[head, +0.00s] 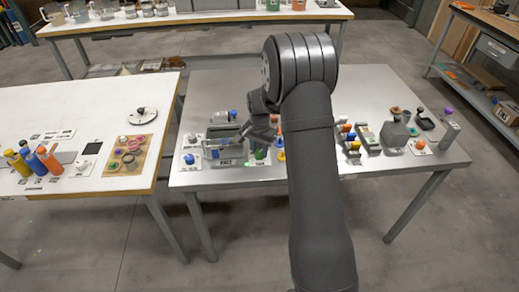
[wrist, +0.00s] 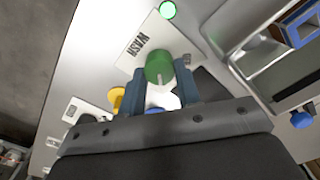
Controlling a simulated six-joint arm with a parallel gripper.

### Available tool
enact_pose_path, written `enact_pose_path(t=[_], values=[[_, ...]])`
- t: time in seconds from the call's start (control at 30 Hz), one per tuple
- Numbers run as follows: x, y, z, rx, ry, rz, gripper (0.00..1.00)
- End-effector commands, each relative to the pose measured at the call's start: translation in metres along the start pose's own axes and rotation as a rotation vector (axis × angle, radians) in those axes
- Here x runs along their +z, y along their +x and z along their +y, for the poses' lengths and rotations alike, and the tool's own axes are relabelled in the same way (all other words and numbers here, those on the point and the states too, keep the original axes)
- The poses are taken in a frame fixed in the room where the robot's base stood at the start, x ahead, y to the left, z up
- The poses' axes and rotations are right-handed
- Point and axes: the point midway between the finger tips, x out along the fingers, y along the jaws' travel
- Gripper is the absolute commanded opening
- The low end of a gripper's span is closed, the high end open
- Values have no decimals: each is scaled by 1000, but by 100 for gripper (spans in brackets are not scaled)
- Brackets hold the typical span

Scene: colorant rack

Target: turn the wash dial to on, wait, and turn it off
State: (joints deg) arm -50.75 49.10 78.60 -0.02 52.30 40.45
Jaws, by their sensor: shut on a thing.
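The wash dial (wrist: 159,66) is a round green knob with a pale pointer line, on a white plate marked WASH (wrist: 138,47). My gripper (wrist: 161,84) is shut on the dial, one blue-grey finger on each side of it in the wrist view. The pointer line points toward the bottom of the wrist view, toward my gripper's palm. A small round green lamp (wrist: 168,10) glows at the far end of the plate. In the head view my gripper reaches down over the left part of the metal table (head: 212,101), and the dial is hard to make out there.
In the wrist view a yellow knob (wrist: 116,100) sits to the left, and a grey tray-like fixture (wrist: 262,62) and a blue knob (wrist: 302,119) lie to the right. Several coloured fixtures stand on the table's right half. A white table (head: 60,103) with bottles stands at left.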

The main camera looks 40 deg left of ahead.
Motion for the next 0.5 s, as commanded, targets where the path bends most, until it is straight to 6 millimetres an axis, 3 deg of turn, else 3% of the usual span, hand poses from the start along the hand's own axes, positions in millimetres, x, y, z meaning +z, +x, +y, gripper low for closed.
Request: enact_pose_path(t=[0.03, 0.13, 0.5], values=[[-1, -1, 0, -2, 1, 1, 32], [0, -1, 0, -1, 1, 1, 52], [0, -5, 0, -1, 0, 1, 52]])
